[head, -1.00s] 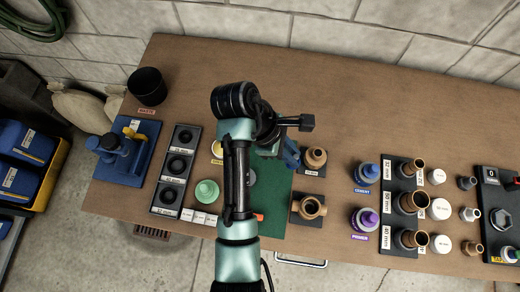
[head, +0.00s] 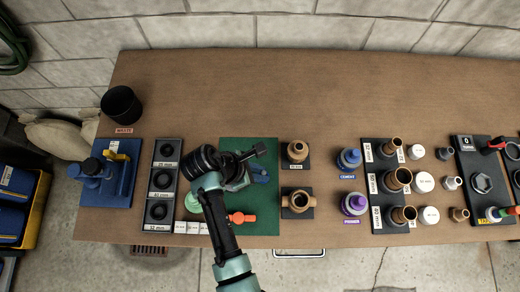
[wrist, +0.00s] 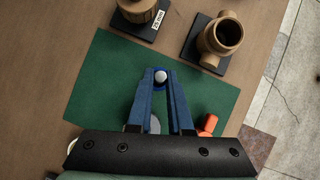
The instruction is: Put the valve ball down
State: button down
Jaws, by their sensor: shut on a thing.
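The valve ball (wrist: 160,76) shows in the wrist view as a small pale sphere between the tips of my blue fingers. My gripper (wrist: 160,84) is shut on it, over the green mat (wrist: 108,78). In the head view my gripper (head: 260,174) is over the right part of the green mat (head: 250,148), and I cannot make out the ball there. The height of the ball above the mat is hard to tell. A grey round piece (wrist: 154,124) shows between the fingers, nearer the wrist, partly hidden.
An orange-handled part (head: 240,217) lies on the mat's near side. Right of the mat, a brown valve body (head: 298,201) and a brown fitting (head: 297,150) sit on black pads. Black trays (head: 150,226) stand left. The table's back is clear.

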jog(key=shift+f, duration=0.2)
jog(key=shift+f, duration=0.15)
jog(key=c, duration=0.8)
grip_release()
jog(key=shift+c, duration=0.2)
